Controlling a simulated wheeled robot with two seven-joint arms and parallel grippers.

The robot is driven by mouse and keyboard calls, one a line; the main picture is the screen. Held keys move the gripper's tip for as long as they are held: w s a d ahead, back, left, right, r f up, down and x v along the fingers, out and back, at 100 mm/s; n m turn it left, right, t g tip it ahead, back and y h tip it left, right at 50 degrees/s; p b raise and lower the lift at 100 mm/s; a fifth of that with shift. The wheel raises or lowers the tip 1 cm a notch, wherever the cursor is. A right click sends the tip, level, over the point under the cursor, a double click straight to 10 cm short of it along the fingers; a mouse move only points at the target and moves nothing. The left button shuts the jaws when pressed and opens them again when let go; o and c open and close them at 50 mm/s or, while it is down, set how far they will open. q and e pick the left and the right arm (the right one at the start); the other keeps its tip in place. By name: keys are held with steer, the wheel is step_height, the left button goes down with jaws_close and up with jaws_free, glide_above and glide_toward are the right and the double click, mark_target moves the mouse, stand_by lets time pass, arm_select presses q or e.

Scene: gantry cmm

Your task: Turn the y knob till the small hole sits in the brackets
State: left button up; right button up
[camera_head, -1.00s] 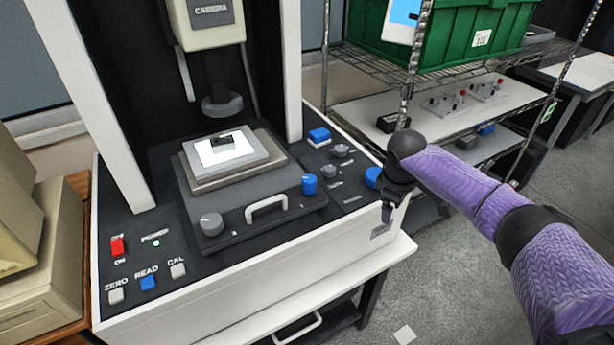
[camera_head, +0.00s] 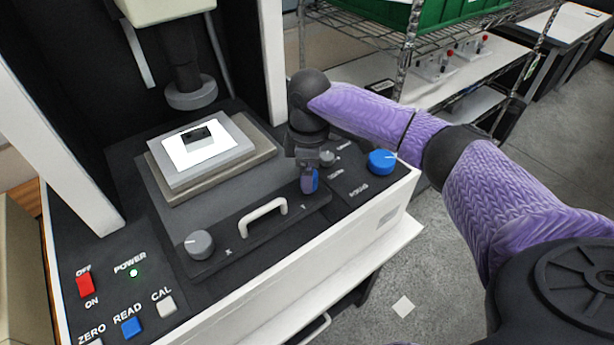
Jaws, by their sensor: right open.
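The grey x knob (camera_head: 199,244) is at the bar's left end. A small dark block (camera_head: 197,137) lies on the lit white plate (camera_head: 212,152) of the stage, under the round probe head (camera_head: 191,93). The small hole is too small to make out, and no brackets show. My left gripper is out of view.
A white handle (camera_head: 263,219) rises between the knobs. The red switch (camera_head: 85,285) and buttons are at front left. A wire shelf stands behind my arm.

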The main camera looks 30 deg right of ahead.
steer(key=shift+f, duration=0.8)
jaws_close()
steer(key=shift+r+p, duration=0.15)
steer(key=shift+p, duration=0.3)
steer(key=m+p, duration=0.3)
steer(key=p, duration=0.2)
steer(key=shift+r+m, duration=0.15)
steer(key=shift+m, duration=0.15)
steer(key=shift+m+p, duration=1)
steer(key=shift+p, duration=0.2)
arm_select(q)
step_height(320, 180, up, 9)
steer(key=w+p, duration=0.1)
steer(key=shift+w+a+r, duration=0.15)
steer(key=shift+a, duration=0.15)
arm_select(e)
steer(key=shift+f+m, duration=0.25)
steer(key=shift+m, duration=0.55)
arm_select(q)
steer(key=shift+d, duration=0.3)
